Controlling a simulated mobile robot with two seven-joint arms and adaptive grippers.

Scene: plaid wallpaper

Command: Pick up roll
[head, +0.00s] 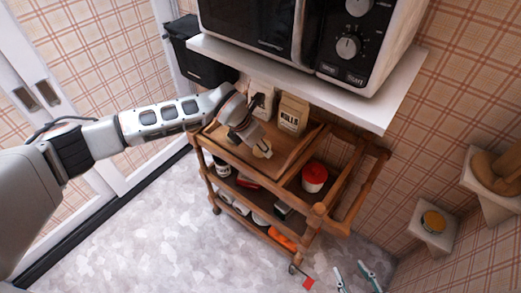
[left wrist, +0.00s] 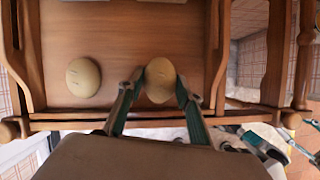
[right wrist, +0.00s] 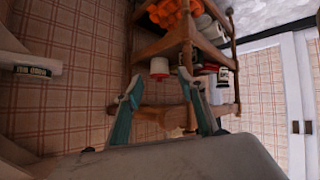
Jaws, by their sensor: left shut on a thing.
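A tan, rounded roll (left wrist: 160,80) sits between the two fingers of my left gripper (left wrist: 159,87), which is shut on it over the wooden top tray. In the left wrist view a second, similar roll (left wrist: 83,77) lies on the tray to the left, apart from the gripper. In the head view a roll (head: 263,151) shows just below the left gripper, which partly hides the tray. A paper bag labelled ROLLS (head: 293,114) stands on the tray behind. My right gripper (head: 354,273) is open and empty, low at the bottom of the head view.
The wooden cart (head: 262,188) has raised rails and holds a red-lidded container (head: 314,177) and several items below. A shelf (head: 330,92) with a microwave (head: 315,40) overhangs its back. A black bin (head: 197,50) stands behind left. Floor in front is clear.

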